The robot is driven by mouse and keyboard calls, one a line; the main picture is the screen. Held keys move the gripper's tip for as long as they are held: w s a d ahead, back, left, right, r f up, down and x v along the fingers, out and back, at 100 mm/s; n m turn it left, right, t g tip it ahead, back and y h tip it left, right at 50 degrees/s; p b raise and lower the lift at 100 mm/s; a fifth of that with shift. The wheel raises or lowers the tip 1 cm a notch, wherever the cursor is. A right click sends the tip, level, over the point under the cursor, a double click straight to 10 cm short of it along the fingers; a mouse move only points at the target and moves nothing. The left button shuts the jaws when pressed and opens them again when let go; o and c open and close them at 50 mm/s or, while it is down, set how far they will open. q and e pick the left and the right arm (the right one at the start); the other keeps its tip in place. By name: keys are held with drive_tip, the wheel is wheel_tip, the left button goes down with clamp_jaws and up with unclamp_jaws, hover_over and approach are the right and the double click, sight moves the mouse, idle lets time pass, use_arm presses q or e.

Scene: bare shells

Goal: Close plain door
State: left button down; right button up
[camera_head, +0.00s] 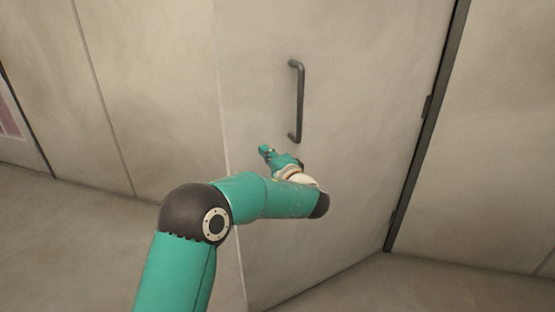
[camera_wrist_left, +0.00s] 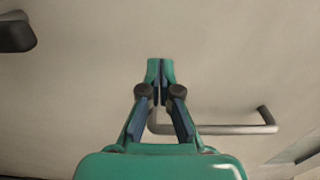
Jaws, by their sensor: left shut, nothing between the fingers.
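The plain beige door (camera_head: 360,110) stands in the middle of the head view, swung open at an angle. Its hinge side is at the right and its free edge at the left. A dark bar handle (camera_head: 299,102) is on its face, near the free edge. It also shows in the left wrist view (camera_wrist_left: 225,129), behind and to the right of the fingers. My left gripper (camera_head: 265,150) is below and left of the handle, shut and empty. Its fingertips also show in the left wrist view (camera_wrist_left: 160,68); I cannot tell whether they touch the door. My right gripper is out of view.
A dark frame post (camera_head: 423,140) with hinges runs along the door's right side. Pale wall panels (camera_head: 150,90) stand at the left and more at the right (camera_head: 505,140). The bare floor (camera_head: 70,250) at the lower left is clear.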

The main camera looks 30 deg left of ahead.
sight(256, 141)
use_arm(q)
drive_tip(key=shift+p+x, duration=0.45)
drive_tip(key=shift+x, duration=1.7)
drive_tip(key=shift+s+d, duration=0.1)
